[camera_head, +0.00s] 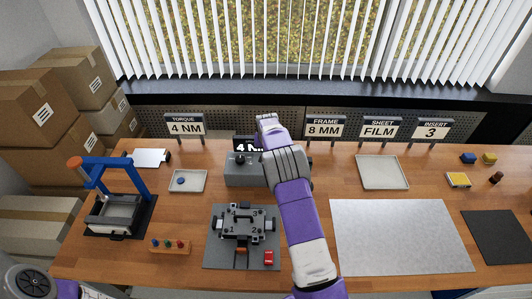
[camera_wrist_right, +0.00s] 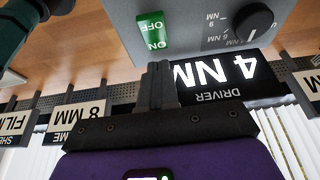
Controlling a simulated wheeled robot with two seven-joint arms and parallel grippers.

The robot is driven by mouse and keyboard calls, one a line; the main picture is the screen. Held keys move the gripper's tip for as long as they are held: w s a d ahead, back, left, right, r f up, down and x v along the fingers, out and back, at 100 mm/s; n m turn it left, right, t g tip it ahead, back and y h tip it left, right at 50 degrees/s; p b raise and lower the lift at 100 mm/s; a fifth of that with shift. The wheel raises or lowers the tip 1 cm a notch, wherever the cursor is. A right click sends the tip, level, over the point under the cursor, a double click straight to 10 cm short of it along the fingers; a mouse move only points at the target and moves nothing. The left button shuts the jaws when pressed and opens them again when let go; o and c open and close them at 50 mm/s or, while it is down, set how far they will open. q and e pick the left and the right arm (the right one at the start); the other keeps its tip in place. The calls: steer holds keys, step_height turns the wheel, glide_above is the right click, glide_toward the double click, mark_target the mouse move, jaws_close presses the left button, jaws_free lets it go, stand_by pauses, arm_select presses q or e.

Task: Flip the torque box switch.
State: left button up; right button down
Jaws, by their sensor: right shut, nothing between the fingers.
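The torque box (camera_head: 240,174) is a grey box at the back middle of the table, partly covered by my right arm in the head view. In the right wrist view its grey panel (camera_wrist_right: 190,42) carries a green switch (camera_wrist_right: 150,32) marked OFF and ON, upside down, and a black dial (camera_wrist_right: 253,20). A lit display (camera_wrist_right: 225,72) reads 4 NM. My right gripper (camera_wrist_right: 157,66) is shut and empty, its tips just beside the ON end of the switch. I cannot tell whether they touch it. My left gripper is out of view.
A grey fixture (camera_head: 240,225) stands in front of the box, and a blue-framed press (camera_head: 122,172) at the left. A small tray (camera_head: 201,173) lies left of the box. Signs (camera_head: 185,125) line the back edge. A large pale mat (camera_head: 400,235) lies at the right.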

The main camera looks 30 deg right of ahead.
step_height(320, 180, up, 11)
stand_by(0.7)
